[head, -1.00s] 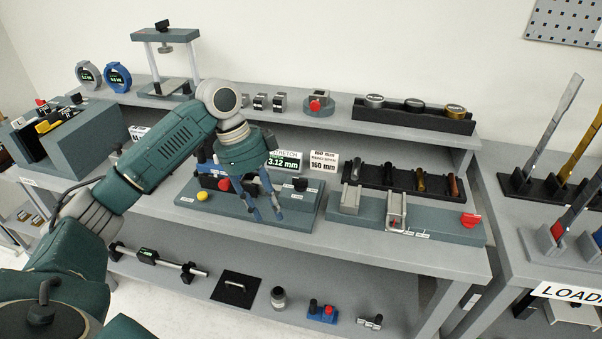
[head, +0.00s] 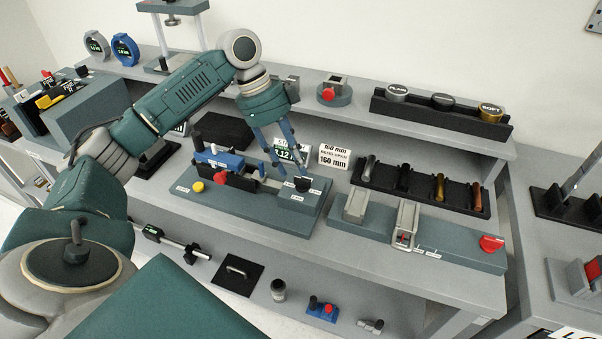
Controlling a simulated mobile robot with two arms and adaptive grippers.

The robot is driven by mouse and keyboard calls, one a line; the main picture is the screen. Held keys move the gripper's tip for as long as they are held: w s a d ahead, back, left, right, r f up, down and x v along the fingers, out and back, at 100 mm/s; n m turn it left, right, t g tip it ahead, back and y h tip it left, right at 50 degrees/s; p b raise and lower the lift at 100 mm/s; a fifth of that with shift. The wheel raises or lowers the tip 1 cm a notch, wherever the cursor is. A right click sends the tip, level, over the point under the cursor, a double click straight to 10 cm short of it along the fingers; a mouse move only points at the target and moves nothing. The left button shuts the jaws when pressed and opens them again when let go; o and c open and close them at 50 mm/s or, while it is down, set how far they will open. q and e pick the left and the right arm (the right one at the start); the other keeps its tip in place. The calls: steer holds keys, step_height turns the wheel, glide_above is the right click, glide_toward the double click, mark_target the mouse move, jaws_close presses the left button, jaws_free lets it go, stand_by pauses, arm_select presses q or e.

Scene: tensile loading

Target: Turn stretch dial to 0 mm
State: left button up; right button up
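The stretch dial appears to be the small black knob (head: 302,184) on the right end of the teal test bed (head: 240,208). My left gripper (head: 293,173) is above the bed with its blue fingers spread and nothing seen between them. Its right fingertip is at the knob's top edge in the picture; I cannot tell whether they touch. The left fingertip is left of the knob. The stretch display (head: 286,154) is partly hidden behind the fingers; its visible part ends in ".12 mm". My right gripper is not in view.
On the bed are a red knob (head: 220,178), a yellow button (head: 197,187) and blue clamp parts (head: 228,160). A "160 mm" sign (head: 334,157) stands behind. To the right are a black rack of rods (head: 428,190) and a teal fixture with a red part (head: 490,243).

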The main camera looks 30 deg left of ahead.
mark_target(302, 179)
arm_select(q)
steer(key=x, duration=0.3)
steer(key=shift+w, duration=0.1)
steer(key=shift+x, duration=0.9)
steer(key=shift+w+d+f, duration=0.1)
steer(key=shift+p, duration=0.3)
jaws_close()
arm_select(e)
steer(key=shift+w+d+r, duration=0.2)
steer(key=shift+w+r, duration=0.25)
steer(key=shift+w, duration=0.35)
